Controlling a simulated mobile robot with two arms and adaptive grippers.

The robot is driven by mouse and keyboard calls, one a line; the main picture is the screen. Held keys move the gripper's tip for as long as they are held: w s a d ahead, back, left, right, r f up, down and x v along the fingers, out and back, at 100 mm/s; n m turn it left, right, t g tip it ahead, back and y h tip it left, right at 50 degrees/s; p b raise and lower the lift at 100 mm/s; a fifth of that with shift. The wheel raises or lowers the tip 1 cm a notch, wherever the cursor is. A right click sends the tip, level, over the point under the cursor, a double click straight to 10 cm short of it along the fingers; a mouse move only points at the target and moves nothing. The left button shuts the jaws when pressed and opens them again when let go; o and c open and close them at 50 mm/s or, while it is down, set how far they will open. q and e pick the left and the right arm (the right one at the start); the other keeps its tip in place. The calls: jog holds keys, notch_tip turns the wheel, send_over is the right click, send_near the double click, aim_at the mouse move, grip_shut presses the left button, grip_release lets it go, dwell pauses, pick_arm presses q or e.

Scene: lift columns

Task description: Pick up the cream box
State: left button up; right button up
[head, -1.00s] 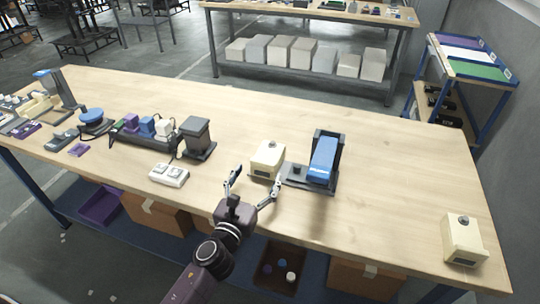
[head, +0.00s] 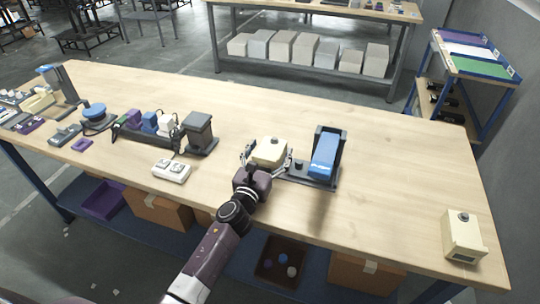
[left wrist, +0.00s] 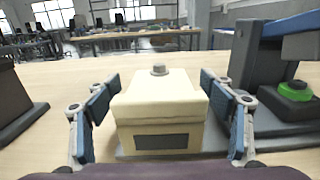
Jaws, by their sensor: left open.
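A cream box (head: 268,151) with a grey knob on top stands on the wooden table near its middle. It also fills the centre of the left wrist view (left wrist: 160,108), where a dark panel shows on its front. My left gripper (head: 266,157) is open, with one finger on each side of this box. In the left wrist view the blue finger pads (left wrist: 158,105) flank the box with small gaps visible. A second cream box (head: 463,237) with a dark knob stands at the table's right end, away from the gripper. My right gripper is not in view.
A black stand with a blue top (head: 326,155) is close to the right of the middle box. A dark grey block device (head: 198,130) and a white two-button unit (head: 171,171) stand to the left. The table (head: 395,185) is clear between the stand and the right-hand box.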

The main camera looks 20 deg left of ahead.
pick_arm(q)
jog(key=shift+c, duration=0.3)
jog(key=c, duration=1.5)
jog(key=shift+r, duration=0.1)
